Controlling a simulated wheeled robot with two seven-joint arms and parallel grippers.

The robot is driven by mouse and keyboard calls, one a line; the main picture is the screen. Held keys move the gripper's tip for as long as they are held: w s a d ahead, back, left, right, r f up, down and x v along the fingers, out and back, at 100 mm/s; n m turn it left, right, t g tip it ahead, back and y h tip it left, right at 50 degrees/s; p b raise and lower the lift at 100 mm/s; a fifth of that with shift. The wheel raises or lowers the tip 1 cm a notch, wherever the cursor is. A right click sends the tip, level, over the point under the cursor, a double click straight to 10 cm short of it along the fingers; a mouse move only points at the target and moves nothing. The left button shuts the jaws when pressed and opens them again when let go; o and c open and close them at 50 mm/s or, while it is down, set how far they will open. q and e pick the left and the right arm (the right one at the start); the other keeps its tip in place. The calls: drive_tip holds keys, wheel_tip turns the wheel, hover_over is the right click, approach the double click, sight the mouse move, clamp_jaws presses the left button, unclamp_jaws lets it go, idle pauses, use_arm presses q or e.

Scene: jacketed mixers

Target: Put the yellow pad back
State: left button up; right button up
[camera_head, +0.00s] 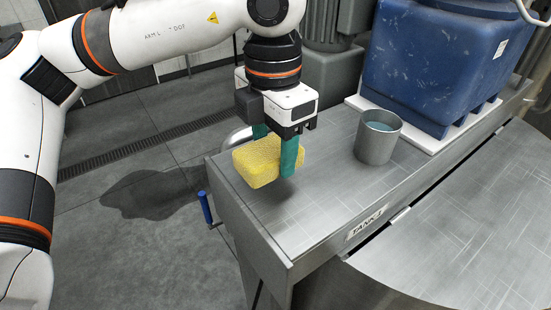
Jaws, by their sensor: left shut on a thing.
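The yellow pad (262,163) is a spongy block above the left end of the steel bench top (310,213). My left gripper (275,155) points down and is shut on the pad, with one green finger on its near right side and the other behind it. The pad looks close to the bench surface; whether it touches the surface I cannot tell. My right gripper is not in view.
A grey metal cup (377,138) with bluish liquid stands right of the pad. Behind it a large blue container (430,65) sits on a white base (425,138). A blue-handled lever (206,208) sticks out at the bench's left edge. The bench front is clear.

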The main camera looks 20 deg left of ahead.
sight(277, 167)
use_arm(q)
drive_tip(key=shift+w+d+f, duration=0.1)
drive_tip(key=shift+f, duration=0.3)
drive_tip(key=shift+w+d+f+p, duration=0.15)
drive_tip(key=shift+f+p, duration=0.4)
drive_tip(key=shift+f, duration=0.95)
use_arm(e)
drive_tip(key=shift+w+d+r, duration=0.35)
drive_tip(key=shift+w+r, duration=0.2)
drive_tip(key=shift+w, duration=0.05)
use_arm(q)
drive_tip(key=shift+f, duration=0.1)
drive_tip(key=shift+f+b, duration=0.1)
drive_tip(key=shift+b, duration=0.2)
drive_tip(key=o, duration=1)
drive_tip(key=shift+c, duration=0.2)
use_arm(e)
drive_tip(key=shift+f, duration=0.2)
